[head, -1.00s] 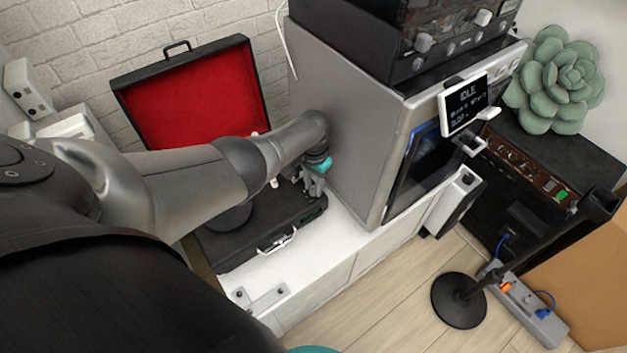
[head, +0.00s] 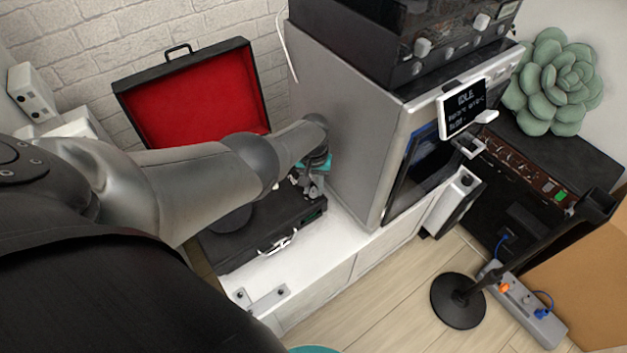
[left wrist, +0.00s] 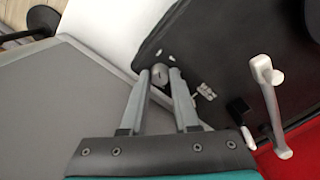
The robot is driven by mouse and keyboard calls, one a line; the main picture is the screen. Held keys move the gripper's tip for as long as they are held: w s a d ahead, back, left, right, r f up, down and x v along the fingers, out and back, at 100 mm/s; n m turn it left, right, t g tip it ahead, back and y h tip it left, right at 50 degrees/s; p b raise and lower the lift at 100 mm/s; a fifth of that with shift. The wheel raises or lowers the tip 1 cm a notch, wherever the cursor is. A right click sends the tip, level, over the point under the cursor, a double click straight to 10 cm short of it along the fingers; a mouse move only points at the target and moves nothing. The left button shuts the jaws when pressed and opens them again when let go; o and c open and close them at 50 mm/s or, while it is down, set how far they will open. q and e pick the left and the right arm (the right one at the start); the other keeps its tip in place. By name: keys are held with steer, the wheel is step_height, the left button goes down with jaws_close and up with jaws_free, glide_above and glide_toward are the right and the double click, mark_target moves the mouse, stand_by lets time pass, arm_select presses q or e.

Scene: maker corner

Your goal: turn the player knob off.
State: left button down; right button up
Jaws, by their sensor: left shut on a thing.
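The player is a black suitcase record player (head: 235,246) with a red-lined lid (head: 205,100) standing open, on the white cabinet beside the grey machine. Its deck also shows in the left wrist view (left wrist: 222,45). The knob (left wrist: 160,73) is a small grey round piece near the deck's edge, between my fingertips in the left wrist view. My left gripper (head: 313,190) is low over the deck's right end, shut on the knob; it also shows in the left wrist view (left wrist: 160,82). In the head view the gripper hides the knob. My right gripper is out of view.
The grey machine (head: 350,120), with a small screen (head: 462,108), stands close to the right of my left gripper. A white bar-shaped part (left wrist: 270,100) sits on the player. A black stand (head: 458,300) and a power strip (head: 525,310) are on the floor at right.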

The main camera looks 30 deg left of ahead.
mark_target(313, 190)
arm_select(q)
steer(key=c, duration=0.7)
jaws_free()
steer(key=shift+o, duration=0.2)
steer(key=shift+r, duration=0.1)
steer(key=shift+r+p, duration=0.65)
steer(key=shift+p, duration=0.15)
step_height(313, 190, up, 6)
steer(key=p, duration=0.6)
steer(key=shift+f, duration=0.1)
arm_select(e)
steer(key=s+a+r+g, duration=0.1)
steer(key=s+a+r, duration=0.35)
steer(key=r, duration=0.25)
arm_select(q)
step_height(313, 190, up, 13)
steer(key=p, duration=1.3)
steer(key=shift+f+p, duration=0.15)
steer(key=shift+p, duration=0.25)
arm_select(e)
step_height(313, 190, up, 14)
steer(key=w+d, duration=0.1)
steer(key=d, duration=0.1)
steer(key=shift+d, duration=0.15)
arm_select(q)
steer(key=shift+s+d, duration=0.1)
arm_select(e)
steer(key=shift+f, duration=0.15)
